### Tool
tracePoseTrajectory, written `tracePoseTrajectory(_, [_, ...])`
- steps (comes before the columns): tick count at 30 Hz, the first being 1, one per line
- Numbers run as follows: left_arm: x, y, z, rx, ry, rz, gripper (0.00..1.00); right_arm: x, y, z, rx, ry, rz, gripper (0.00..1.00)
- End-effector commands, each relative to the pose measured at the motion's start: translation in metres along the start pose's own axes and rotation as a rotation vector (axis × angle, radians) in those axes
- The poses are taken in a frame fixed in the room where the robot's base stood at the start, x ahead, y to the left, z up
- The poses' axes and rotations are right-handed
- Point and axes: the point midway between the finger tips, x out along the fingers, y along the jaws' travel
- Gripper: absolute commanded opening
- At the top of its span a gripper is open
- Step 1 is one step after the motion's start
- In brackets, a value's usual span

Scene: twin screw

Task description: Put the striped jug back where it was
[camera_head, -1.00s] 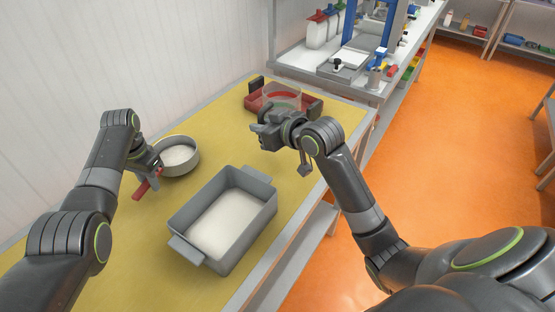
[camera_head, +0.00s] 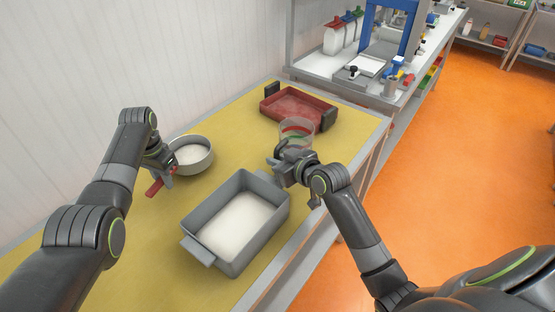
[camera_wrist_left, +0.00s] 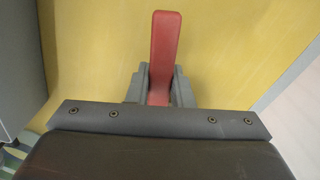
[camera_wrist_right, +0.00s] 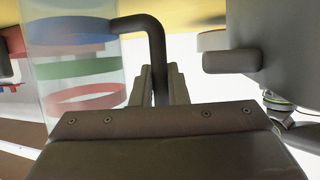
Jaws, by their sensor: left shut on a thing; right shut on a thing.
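The striped jug (camera_head: 297,132) is clear with coloured bands. It is beside the grey tray's far right end, near the table's right edge, and looks roughly upright. My right gripper (camera_head: 283,168) is shut on its dark handle (camera_wrist_right: 152,40); the jug's red, green and blue bands show in the right wrist view (camera_wrist_right: 82,70). Whether the jug's base touches the table is hidden. My left gripper (camera_head: 165,177) is shut on the red handle (camera_wrist_left: 164,45) of a grey round pan (camera_head: 206,165) with white contents, left of the tray.
A deep grey tray (camera_head: 262,244) with white contents stands in the middle of the yellow table (camera_head: 145,255). A red tray (camera_head: 285,120) with dark handles is at the far end. A shelf bench (camera_head: 330,74) with white bottles lies beyond. Yellow surface is bare between pan and red tray.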

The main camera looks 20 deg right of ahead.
Motion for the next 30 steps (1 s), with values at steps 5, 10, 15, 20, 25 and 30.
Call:
tracePoseTrajectory(5, [0.000,0.000,0.000,0.000,0.001,-0.001,0.00,0.001,0.000,0.002,0.001,-0.001,0.000,0.30])
tracePoseTrajectory(10, [0.000,0.000,0.000,0.000,0.001,-0.001,0.00,0.001,0.000,0.002,0.001,-0.001,0.000,0.36])
tracePoseTrajectory(15, [-0.001,0.000,-0.001,0.000,0.002,-0.001,0.00,0.000,0.000,0.000,0.001,0.000,0.000,0.36])
tracePoseTrajectory(20, [0.000,0.000,0.000,0.000,0.001,-0.001,0.00,-0.009,0.001,0.000,0.001,0.000,0.001,0.36])
tracePoseTrajectory(25, [0.004,0.000,0.000,0.000,0.001,-0.001,0.00,-0.035,0.000,0.001,-0.002,-0.001,0.000,0.36])
tracePoseTrajectory(30, [0.006,0.000,0.000,0.000,0.001,-0.001,0.00,-0.068,0.001,0.001,-0.004,-0.002,0.001,0.36])
